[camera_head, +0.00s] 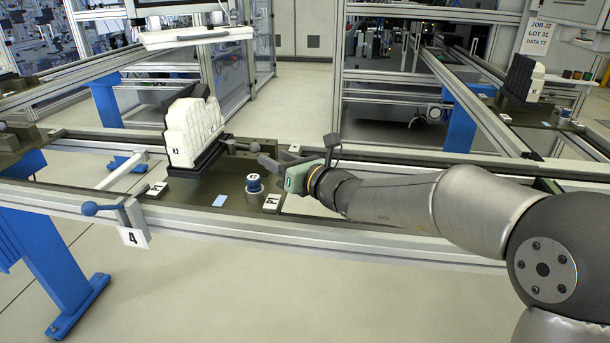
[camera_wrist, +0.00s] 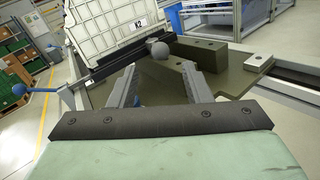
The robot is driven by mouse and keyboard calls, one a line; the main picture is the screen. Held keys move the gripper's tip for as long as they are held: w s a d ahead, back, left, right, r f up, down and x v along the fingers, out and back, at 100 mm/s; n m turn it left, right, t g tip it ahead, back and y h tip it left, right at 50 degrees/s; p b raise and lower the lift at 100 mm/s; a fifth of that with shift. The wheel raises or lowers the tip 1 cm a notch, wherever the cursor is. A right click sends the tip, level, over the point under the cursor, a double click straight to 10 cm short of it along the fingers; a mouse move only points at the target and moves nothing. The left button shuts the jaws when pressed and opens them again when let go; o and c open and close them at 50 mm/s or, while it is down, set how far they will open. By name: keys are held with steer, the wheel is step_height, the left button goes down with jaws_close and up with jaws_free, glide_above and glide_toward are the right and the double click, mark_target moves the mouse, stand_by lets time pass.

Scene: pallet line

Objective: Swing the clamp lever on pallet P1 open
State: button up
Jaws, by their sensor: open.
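Pallet P1 (camera_head: 215,192) is a dark olive plate on the near rail line, and it carries an upright white block (camera_head: 193,132) marked K2. The clamp lever is a dark bar along the block's foot, ending in a grey ball knob (camera_head: 255,147). In the wrist view the ball knob (camera_wrist: 157,49) shows ahead of the fingertips, near the middle between them. My gripper (camera_head: 268,161) is at the right side of the pallet, close to the knob. In the wrist view my gripper (camera_wrist: 158,72) is open with nothing between its fingers. Contact with the lever is not visible.
A blue-capped round post (camera_head: 253,184) stands on the pallet's near side. A blue-knobbed lever (camera_head: 90,208) sits on the front rail by a plate marked 4. A screen tray (camera_head: 195,36) hangs behind the block. Another pallet with a block (camera_head: 522,78) is at far right.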

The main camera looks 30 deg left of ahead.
steer(key=v, duration=0.8)
steer(key=shift+s+d, duration=0.2)
steer(key=shift+d, duration=0.2)
